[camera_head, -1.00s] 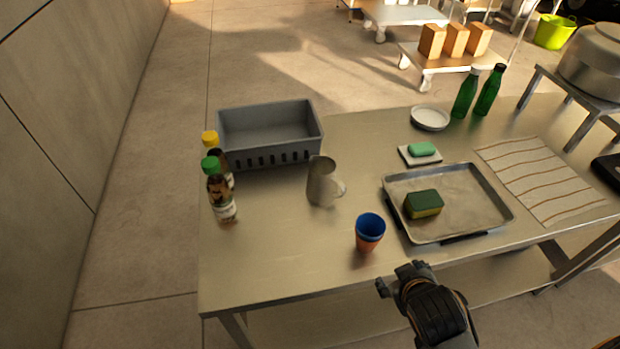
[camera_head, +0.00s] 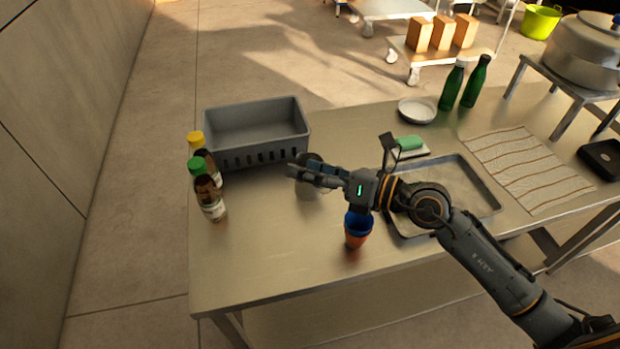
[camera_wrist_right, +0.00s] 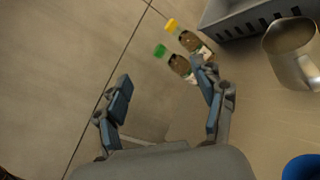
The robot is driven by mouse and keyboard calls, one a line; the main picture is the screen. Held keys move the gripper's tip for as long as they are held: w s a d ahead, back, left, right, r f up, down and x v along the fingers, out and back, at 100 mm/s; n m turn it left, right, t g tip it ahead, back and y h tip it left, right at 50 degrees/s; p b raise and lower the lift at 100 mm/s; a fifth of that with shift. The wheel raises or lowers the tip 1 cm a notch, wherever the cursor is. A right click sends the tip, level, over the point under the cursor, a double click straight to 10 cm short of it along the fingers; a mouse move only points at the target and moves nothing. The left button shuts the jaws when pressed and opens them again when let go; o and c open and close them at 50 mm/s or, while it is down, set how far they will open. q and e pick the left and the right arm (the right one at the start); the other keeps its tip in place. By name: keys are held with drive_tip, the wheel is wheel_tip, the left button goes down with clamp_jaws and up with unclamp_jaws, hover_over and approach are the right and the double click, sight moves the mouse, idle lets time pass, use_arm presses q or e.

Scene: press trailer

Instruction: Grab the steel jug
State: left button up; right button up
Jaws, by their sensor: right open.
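The steel jug (camera_head: 307,189) stands on the metal table, partly hidden behind my right gripper in the head view. My right gripper (camera_head: 297,166) reaches over it from the right, fingers pointing left. In the right wrist view the jug (camera_wrist_right: 286,40) shows at the upper right, with its handle, outside the fingers. The right gripper (camera_wrist_right: 160,76) is open there, with no object held between its fingers. I cannot tell whether a finger touches the jug. My left gripper is in neither view.
A grey crate (camera_head: 262,157) stands behind the jug. Two bottles, with a yellow cap (camera_head: 196,139) and a green cap (camera_head: 197,165), stand left. A blue and orange cup (camera_head: 357,232) is below my forearm. A baking tray (camera_head: 484,190) lies under the arm.

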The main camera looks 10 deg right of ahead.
drive_tip(key=w+d+f+n+g+h, duration=0.25)
drive_tip(key=d+f+h, duration=0.2)
drive_tip(key=f, duration=0.25)
drive_tip(key=n+h, duration=0.1)
drive_tip(key=h, duration=0.3)
approach(321, 188)
drive_tip(key=shift+w+a+f+g+y+p, duration=0.15)
drive_tip(key=shift+w+a+f+g+p, duration=0.1)
drive_tip(key=shift+w+f+p, duration=0.3)
drive_tip(key=shift+w+a+f+g+y+p, duration=0.1)
drive_tip(key=shift+w+a+f+p, duration=0.15)
drive_tip(key=shift+w+f+p, duration=0.25)
drive_tip(key=shift+w+a+f+p, duration=0.2)
drive_tip(key=shift+w+a+p, duration=0.05)
drive_tip(key=shift+w+p, duration=0.25)
drive_tip(key=p+x, duration=0.1)
drive_tip(key=x, duration=0.2)
drive_tip(key=shift+w+a+f, duration=0.15)
drive_tip(key=shift+w+f, duration=0.15)
drive_tip(key=shift+f, duration=0.2)
clamp_jaws()
